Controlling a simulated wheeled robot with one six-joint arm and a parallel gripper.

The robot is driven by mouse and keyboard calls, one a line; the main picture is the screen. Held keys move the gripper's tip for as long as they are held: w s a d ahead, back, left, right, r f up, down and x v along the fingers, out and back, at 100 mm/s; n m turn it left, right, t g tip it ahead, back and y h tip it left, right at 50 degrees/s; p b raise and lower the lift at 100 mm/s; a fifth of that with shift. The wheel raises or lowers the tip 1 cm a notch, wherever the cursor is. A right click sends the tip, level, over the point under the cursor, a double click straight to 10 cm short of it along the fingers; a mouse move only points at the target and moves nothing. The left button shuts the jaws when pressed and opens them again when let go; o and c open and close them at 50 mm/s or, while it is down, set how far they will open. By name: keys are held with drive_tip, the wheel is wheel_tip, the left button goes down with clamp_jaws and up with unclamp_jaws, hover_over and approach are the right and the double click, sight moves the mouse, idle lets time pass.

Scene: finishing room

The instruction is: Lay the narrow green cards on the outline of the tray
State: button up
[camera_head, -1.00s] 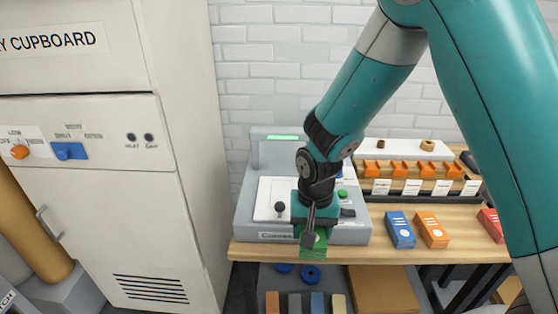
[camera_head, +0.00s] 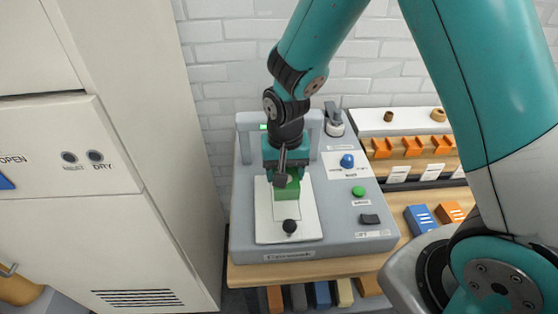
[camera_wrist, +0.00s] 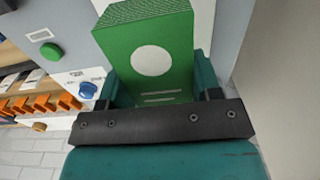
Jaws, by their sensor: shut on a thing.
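My gripper (camera_head: 285,181) is shut on the narrow green cards (camera_head: 289,191), a thick stack with layered edges. In the wrist view the cards (camera_wrist: 175,45) show a white disc and pale lines on a green face, between my fingers (camera_wrist: 158,92). The white tray (camera_head: 264,222) lies on the grey machine, with a black knob (camera_head: 290,226) at its front. A thin outline shows on the tray, partly hidden behind the cards and gripper. The cards are over the tray's back half; I cannot tell whether they touch it.
The grey machine (camera_head: 330,237) carries a blue knob (camera_head: 347,161), a green button (camera_head: 358,191) and a black switch (camera_head: 369,219). Its uprights stand behind my gripper. A blue pack (camera_head: 420,218) and an orange pack (camera_head: 450,213) lie to the right. A tall pale cupboard (camera_head: 165,200) stands left.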

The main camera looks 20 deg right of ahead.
drive_tip(key=shift+d+f+b, duration=0.1)
drive_tip(key=shift+f+b, duration=2.6)
drive_tip(key=shift+f, duration=0.65)
drive_tip(key=o, duration=1.3)
drive_tip(key=shift+o, duration=0.2)
drive_tip(key=shift+r, duration=0.15)
drive_tip(key=shift+r+p, duration=1)
